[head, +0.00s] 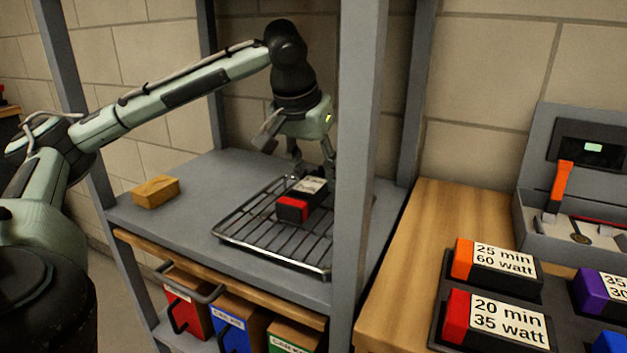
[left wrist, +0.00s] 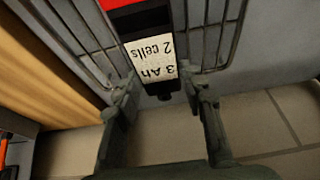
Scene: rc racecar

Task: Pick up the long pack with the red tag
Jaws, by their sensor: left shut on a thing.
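The pack with the red tag (head: 293,209) is a black block with a white label, lying on a wire rack on the grey shelf. In the left wrist view the pack (left wrist: 153,55) reads "3 Ah 2 cells" upside down, with its red end at the top edge. My left gripper (head: 312,176) reaches down from above at the pack's far end. Its fingers (left wrist: 160,92) stand on both sides of that end, shut on it. Whether the pack is lifted off the rack cannot be told. My right gripper is not in view.
The wire rack (head: 237,235) sits on the shelf (head: 185,225), with a yellow-brown block (head: 156,191) to its left. A grey post (head: 357,150) stands close right of the gripper. Labelled packs, including a red-ended "20 min 35 watt" one (head: 497,320), sit on the wooden bench (head: 440,215).

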